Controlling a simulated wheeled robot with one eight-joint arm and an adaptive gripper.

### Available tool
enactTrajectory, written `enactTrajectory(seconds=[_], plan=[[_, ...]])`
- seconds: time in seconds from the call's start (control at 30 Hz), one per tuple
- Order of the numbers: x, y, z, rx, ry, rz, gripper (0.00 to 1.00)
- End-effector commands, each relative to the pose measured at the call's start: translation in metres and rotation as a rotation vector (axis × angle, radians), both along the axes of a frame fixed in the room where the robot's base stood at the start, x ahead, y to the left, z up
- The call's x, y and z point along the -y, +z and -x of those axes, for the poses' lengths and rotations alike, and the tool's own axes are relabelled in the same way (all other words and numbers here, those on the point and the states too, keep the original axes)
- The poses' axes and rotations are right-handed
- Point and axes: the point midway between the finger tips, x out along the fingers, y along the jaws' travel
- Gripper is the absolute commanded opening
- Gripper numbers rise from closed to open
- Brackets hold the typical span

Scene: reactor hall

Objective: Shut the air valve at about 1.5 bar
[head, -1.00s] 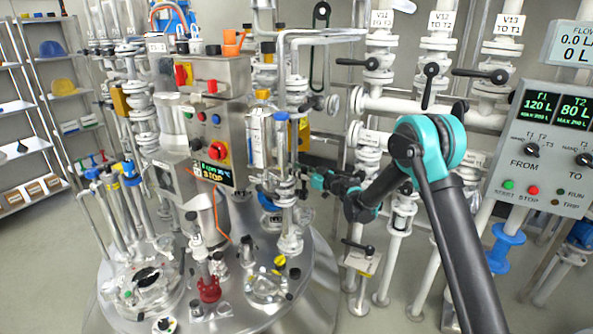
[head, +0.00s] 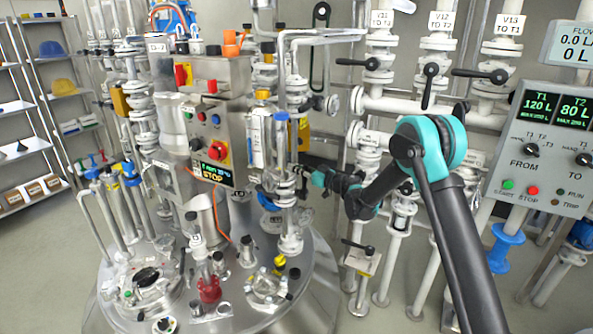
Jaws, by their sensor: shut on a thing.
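My gripper (head: 301,173) is at the end of my dark and teal arm, reaching left to the upright pipework on the right of the steel reactor lid. It is shut on a small part beside the blue-capped upright pipe (head: 281,150). The fingers are small and dark here, and the part between them is mostly hidden. I cannot tell from this view which fitting is the air valve or how its handle is turned. No pressure gauge reading in bar is legible.
The reactor lid (head: 318,290) carries many fittings and a control box (head: 215,95) with a red knob. White pipes with black-handled valves (head: 482,73) stand behind my arm. A pump panel (head: 548,150) is at right. A shelf (head: 30,103) stands far left, with open floor before it.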

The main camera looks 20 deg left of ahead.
Motion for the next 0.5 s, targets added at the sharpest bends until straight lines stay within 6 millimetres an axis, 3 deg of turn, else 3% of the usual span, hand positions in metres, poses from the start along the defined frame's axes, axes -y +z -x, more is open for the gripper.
enactTrajectory(seconds=[0.2, 0.5], plan=[[0.003, -0.005, -0.021, -0.172, -0.006, -0.014, 0.0], [0.003, -0.007, -0.027, -0.24, -0.006, -0.019, 0.0]])
